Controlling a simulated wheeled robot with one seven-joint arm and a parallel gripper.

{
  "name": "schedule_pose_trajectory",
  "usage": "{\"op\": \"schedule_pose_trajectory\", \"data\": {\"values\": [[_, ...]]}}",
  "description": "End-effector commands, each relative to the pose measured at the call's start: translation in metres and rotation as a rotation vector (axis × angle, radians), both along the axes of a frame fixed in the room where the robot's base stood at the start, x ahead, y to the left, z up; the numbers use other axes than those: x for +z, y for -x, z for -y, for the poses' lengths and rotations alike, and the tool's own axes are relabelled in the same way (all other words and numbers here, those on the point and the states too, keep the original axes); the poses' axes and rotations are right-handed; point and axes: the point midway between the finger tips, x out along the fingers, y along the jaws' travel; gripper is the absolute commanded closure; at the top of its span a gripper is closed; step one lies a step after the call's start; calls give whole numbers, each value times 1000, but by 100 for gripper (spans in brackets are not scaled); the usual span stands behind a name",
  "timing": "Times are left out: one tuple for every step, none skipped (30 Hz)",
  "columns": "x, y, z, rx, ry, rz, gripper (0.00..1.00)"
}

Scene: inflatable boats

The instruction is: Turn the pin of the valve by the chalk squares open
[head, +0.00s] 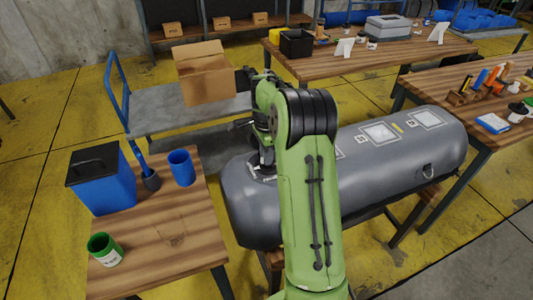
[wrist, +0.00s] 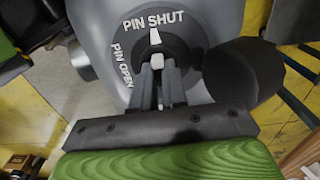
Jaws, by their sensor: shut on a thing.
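The grey inflatable tube (head: 400,165) lies on a wooden stand, with white chalk squares (head: 380,132) on its top. My gripper (head: 262,168) points down at the tube's left end, and my arm hides much of that area. In the wrist view the valve face carries the words PIN SHUT (wrist: 154,21) and PIN OPEN (wrist: 122,66). A white pointer mark (wrist: 155,37) stands at PIN SHUT. My gripper's fingers (wrist: 158,72) are shut on the pale pin (wrist: 158,60) at the centre of the valve. A black round piece (wrist: 243,70) lies to the right.
A wooden table (head: 195,235) at left holds a blue bin (head: 100,180), a blue cup (head: 181,168) and a green cup (head: 104,249). A cart (head: 185,105) with an open cardboard box (head: 205,72) stands behind. Cluttered workbenches stand at the back and right.

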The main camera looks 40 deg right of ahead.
Motion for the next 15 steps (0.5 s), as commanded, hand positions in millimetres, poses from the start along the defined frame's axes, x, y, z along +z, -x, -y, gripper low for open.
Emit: {"op": "schedule_pose_trajectory", "data": {"values": [[1,0,0,15,0,0,100],[1,0,0,25,1,0,100],[2,0,0,43,1,0,100],[2,0,0,58,1,0,100],[2,0,0,75,1,0,100],[2,0,0,101,1,1,100],[2,0,0,122,1,0,100],[3,1,0,145,0,0,100],[3,1,0,177,1,0,100],[3,1,0,202,1,0,100],[3,1,0,228,1,0,100],[3,1,0,265,1,0,100],[3,1,0,293,1,0,100],[3,1,0,322,1,-1,100],[3,2,0,361,1,-1,100]]}}
